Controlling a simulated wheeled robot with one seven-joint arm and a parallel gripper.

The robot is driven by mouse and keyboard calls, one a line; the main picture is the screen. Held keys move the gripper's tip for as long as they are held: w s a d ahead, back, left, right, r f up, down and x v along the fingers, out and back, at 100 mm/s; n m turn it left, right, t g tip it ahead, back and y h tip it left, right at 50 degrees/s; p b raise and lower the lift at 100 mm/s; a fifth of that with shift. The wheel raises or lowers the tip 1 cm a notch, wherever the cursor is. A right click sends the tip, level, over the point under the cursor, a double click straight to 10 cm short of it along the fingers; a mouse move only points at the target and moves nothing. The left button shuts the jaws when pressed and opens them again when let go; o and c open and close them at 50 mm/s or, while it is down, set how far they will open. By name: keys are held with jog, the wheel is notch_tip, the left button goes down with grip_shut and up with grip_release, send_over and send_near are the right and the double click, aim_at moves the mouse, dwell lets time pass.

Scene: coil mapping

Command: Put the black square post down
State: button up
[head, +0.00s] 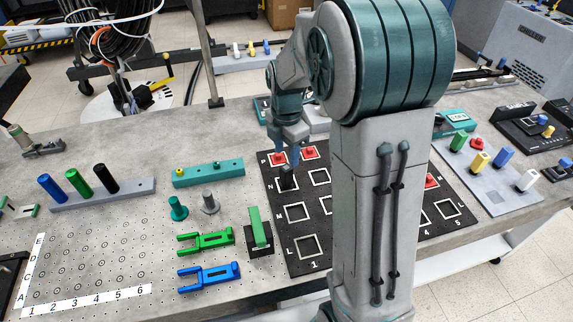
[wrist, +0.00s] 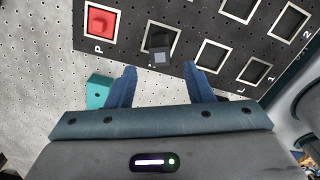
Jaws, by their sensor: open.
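The black square post (head: 287,181) stands in the first-column square of row N on the black lettered board (head: 289,258). In the wrist view the post (wrist: 160,50) shows its small grey top, and part of the white outline shows around its base. My gripper (head: 287,157) is above and close to the post in the head view. In the wrist view the two blue fingers of my gripper (wrist: 161,80) are spread apart with nothing between their tips, and the post is just beyond them. My arm hides the middle of the board in the head view.
Red square posts (head: 278,159) stand in row P at the board's back edge, one also showing in the wrist view (wrist: 99,21). A green-topped block (head: 260,229) and a teal bar (head: 208,173) lie left of the board. Row M and L first-column squares are empty.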

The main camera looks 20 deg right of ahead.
aim_at(287, 170)
jog(key=shift+r, duration=0.95)
jog(key=shift+s+r+m, duration=0.4)
jog(key=shift+r, duration=0.1)
jog(key=s+r+m+t, duration=0.1)
jog(key=s+r+m, duration=0.1)
jog(key=s+m, duration=0.7)
jog(key=s+r+m+t, duration=0.1)
jog(key=s+r+m, duration=0.1)
jog(key=s+m, duration=0.8)
jog(key=shift+m+t, duration=0.4)
jog(key=shift+m, duration=1)
jog(key=shift+w, duration=0.1)
